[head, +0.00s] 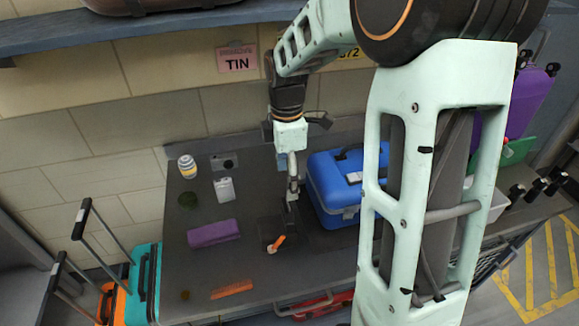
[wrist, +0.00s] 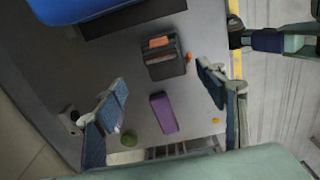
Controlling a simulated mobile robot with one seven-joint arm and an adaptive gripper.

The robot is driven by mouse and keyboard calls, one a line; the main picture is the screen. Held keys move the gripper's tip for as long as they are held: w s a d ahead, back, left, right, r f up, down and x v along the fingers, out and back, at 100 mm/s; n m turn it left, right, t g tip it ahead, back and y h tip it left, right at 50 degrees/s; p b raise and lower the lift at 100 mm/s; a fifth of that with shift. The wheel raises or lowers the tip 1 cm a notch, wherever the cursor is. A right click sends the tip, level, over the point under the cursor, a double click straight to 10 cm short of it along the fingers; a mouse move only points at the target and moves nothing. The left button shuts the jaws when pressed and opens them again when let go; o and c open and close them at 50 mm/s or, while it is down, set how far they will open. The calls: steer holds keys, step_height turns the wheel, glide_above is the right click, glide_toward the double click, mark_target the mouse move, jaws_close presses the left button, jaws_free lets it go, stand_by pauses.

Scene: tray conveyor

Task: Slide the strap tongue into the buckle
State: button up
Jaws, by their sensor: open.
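My gripper (wrist: 162,82) is open and empty, its two fingers spread wide in the wrist view. In the head view my gripper (head: 292,195) points down above the table, left of the blue case. A dark pad or holder (wrist: 167,71) lies between and beyond the fingers in the wrist view, with an orange piece (wrist: 158,42) on it. In the head view an orange piece (head: 278,242) with a pale end lies on the dark area below my gripper. These may be the strap parts; I cannot tell tongue from buckle, or whether they touch.
A blue case (head: 328,185) stands close to the right of my gripper. A purple block (head: 213,233), an orange strip (head: 232,289), a white bottle (head: 225,190) and a striped can (head: 187,166) lie or stand left on the grey table. Free table lies between them.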

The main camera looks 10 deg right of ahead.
mark_target(287, 204)
step_height(287, 204, down, 11)
steer(key=shift+r, duration=0.1)
stand_by(0.4)
steer(key=shift+c, duration=0.2)
steer(key=c, duration=1.2)
steer(key=shift+r, duration=0.1)
steer(key=shift+c, duration=0.2)
steer(key=shift+r, duration=0.1)
steer(key=shift+r+p, duration=2.2)
steer(key=shift+r, duration=0.2)
steer(key=shift+r+p, duration=1)
steer(key=shift+r, duration=1)
